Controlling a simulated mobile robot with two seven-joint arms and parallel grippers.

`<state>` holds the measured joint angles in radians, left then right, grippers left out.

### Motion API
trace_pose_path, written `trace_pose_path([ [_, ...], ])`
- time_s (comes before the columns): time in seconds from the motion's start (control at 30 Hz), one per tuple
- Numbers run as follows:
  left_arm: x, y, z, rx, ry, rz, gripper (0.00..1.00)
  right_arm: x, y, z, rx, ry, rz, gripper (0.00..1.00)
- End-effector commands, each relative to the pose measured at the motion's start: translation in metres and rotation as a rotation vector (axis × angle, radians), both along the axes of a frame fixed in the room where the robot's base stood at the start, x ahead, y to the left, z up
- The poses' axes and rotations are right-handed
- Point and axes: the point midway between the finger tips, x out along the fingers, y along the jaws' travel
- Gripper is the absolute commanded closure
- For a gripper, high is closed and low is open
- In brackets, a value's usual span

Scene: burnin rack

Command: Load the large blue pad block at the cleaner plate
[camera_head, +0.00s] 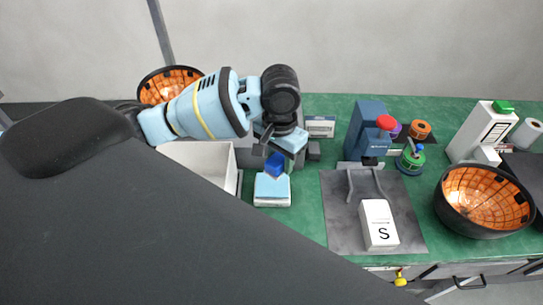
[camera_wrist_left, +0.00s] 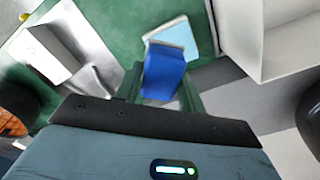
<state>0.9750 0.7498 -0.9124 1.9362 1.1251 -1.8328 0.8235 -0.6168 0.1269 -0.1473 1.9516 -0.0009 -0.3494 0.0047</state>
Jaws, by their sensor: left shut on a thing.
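My left gripper (camera_head: 283,150) is shut on the large blue pad block (camera_head: 274,163). In the left wrist view the blue block (camera_wrist_left: 163,73) sits between the two fingers of the left gripper (camera_wrist_left: 160,90). The cleaner plate (camera_head: 272,190), a pale blue pad on a white base, lies on the green bench below the block in the head view. In the left wrist view the plate (camera_wrist_left: 174,35) shows just beyond the block, which hides part of it. I cannot tell whether block and plate touch. My right gripper is not in view.
A white open bin (camera_head: 205,160) stands left of the plate. To the right, a grey mat (camera_head: 345,232) holds a white box marked S (camera_head: 379,222). Behind it is a blue device with a red knob (camera_head: 385,122). A black and orange bowl (camera_head: 484,200) stands far right.

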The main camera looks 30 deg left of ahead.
Motion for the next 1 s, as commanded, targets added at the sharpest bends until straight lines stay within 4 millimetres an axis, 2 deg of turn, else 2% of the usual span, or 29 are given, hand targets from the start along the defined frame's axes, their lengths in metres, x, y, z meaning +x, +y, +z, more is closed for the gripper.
trace_pose_path([
  [0.1,0.009,0.011,-0.018,0.001,0.007,-0.054,0.79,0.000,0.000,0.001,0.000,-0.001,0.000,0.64],
  [0.3,0.016,0.022,-0.031,0.007,0.009,-0.105,0.79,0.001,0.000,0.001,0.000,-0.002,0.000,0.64],
  [0.63,0.016,0.023,-0.038,0.009,0.008,-0.108,0.79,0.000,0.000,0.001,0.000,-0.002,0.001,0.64],
  [1.0,0.016,0.023,-0.073,0.010,0.010,-0.108,0.79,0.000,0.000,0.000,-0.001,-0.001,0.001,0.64],
])
